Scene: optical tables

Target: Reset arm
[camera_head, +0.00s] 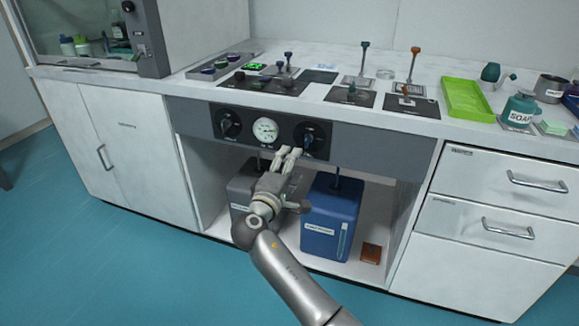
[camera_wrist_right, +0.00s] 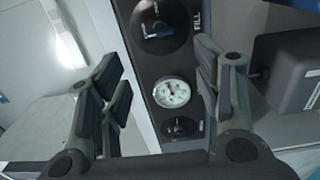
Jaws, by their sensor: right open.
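My right gripper (camera_head: 287,152) is in front of the lower edge of the dark control panel (camera_head: 245,142) on the bench front. In the right wrist view its two fingers stand well apart, with nothing between them (camera_wrist_right: 162,75). The round white gauge (camera_head: 265,130) is just up and left of the gripper; it also shows in the wrist view (camera_wrist_right: 171,92). A right knob with a blue handle (camera_head: 308,138) and a left black knob (camera_head: 228,124) flank the gauge. I cannot tell whether the fingers touch the panel. My left gripper is out of view.
Below the panel, a blue tank (camera_head: 330,218) and a grey tank (camera_head: 240,188) stand in an open bay, the grey one partly hidden by my arm. The benchtop holds a green tray (camera_head: 466,100), a soap bottle (camera_head: 519,108) and several levers. Teal floor (camera_head: 110,250) is clear in front.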

